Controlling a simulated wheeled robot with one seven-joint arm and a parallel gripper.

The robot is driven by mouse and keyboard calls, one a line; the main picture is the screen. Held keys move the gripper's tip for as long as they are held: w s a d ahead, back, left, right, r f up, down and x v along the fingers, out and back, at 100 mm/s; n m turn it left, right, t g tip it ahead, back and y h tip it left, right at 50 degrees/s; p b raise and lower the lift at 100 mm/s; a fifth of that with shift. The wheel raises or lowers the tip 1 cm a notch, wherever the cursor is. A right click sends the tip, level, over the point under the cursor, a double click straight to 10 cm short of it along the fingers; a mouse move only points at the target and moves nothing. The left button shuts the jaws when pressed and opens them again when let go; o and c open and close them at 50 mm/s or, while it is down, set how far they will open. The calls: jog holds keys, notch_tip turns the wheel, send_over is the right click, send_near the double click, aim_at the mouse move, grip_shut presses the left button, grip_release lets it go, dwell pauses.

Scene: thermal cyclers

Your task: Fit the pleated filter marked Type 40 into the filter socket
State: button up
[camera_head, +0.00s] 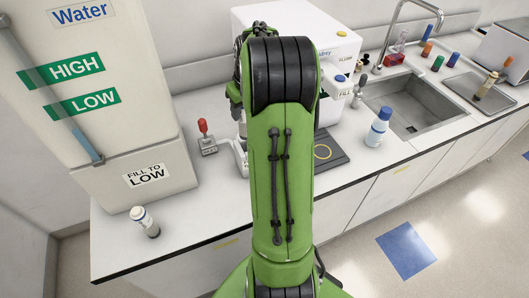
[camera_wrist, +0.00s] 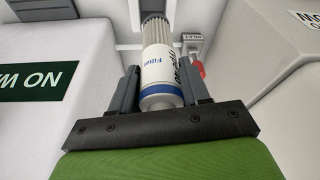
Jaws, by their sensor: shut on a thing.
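A pleated filter (camera_wrist: 162,65) stands between the fingers of my gripper (camera_wrist: 160,82) in the wrist view. It has a white label reading "Filter", a blue band near its lower end and grey pleats at its upper end. The type marking is turned partly aside and I cannot read it fully. My gripper is shut on the filter's labelled part. A dark round part (camera_wrist: 152,15) lies at the filter's upper end. I cannot tell whether it is the socket or whether the filter touches it. In the head view my arm hides the gripper and the filter.
A white water tank (camera_head: 105,95) stands left, a white machine (camera_head: 300,22) behind my arm. A red-handled lever (camera_head: 205,138) is between them. A blue-capped bottle (camera_head: 378,127) stands before the sink (camera_head: 415,105).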

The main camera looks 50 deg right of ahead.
jog(key=f, duration=1)
jog(key=shift+s+d+b, duration=0.15)
jog(key=shift+d+b, duration=0.05)
jog(key=shift+b, duration=0.1)
jog(key=shift+f, duration=0.15)
jog(key=o, duration=1.2)
